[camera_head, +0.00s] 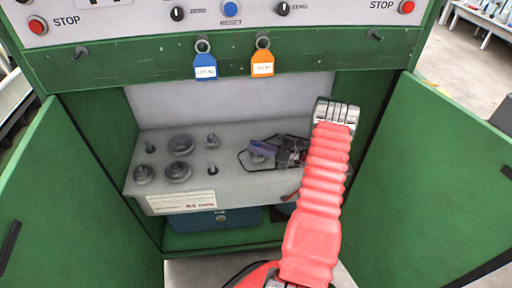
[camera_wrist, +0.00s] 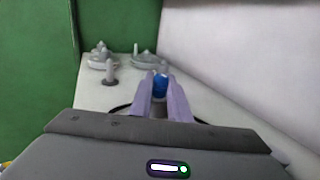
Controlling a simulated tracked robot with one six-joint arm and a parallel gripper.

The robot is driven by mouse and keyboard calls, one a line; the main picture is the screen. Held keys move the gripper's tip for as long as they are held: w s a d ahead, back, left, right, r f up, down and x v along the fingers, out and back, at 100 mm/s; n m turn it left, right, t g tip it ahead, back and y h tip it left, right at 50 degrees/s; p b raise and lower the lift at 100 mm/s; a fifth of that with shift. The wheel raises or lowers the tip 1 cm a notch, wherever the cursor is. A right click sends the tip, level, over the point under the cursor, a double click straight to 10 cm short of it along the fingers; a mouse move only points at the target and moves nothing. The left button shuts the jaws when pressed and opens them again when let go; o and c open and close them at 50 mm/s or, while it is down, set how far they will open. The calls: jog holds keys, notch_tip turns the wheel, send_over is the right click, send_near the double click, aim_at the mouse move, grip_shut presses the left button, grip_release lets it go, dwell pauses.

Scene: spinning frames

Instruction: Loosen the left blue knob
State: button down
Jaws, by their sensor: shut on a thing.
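My gripper (camera_head: 256,147) reaches in from the right over the grey shelf (camera_head: 235,190) inside the green cabinet. Its two pale purple fingers are shut on a small blue knob (camera_wrist: 160,84), which shows between the fingertips in the wrist view. In the head view the fingers and the dark gripper body hide the knob, so I cannot tell its angle. Only one blue knob is visible; a second one cannot be made out.
Several grey weights and pegs, such as a round disc (camera_head: 181,144), stand on the shelf's left half. Open green doors (camera_head: 80,200) flank the cabinet. A blue tag (camera_head: 205,68) and an orange tag (camera_head: 262,66) hang above. A blue box (camera_head: 215,219) sits below.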

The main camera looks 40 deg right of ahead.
jog(key=c, duration=1.7)
grip_release()
jog(key=shift+o, duration=0.2)
jog(key=v, duration=1.2)
